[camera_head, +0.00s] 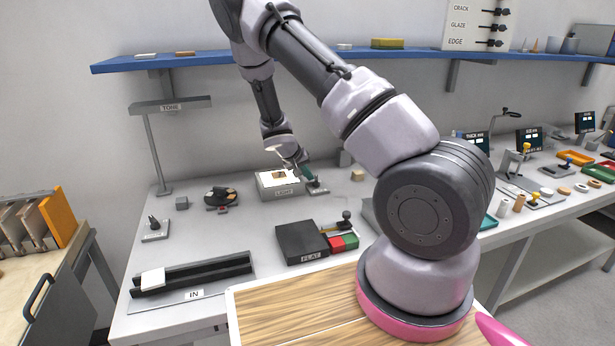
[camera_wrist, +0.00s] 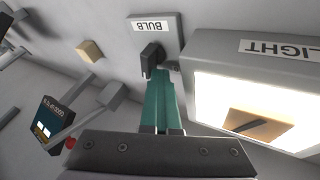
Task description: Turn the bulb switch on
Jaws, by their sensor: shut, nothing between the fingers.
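The bulb switch is a small dark lever (camera_wrist: 151,57) on a grey plate (camera_wrist: 165,22) labelled BULB, upside down in the wrist view. In the head view its plate (camera_head: 318,189) lies just right of the light box. My gripper (camera_wrist: 160,76) has teal fingers, shut and empty, with their tips right at the lever; I cannot tell whether they touch it. In the head view my gripper (camera_head: 306,173) is low over the switch and partly hides it. The light box (camera_wrist: 212,47), labelled LIGHT, has a glowing white panel; it also shows in the head view (camera_head: 281,193).
A tan piece (camera_wrist: 262,124) lies on the lit panel, close to my gripper. A small tan block (camera_head: 357,175) stands to the right. A black FLAT box (camera_head: 300,238) is in front. A blue shelf (camera_head: 220,59) runs above the bench.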

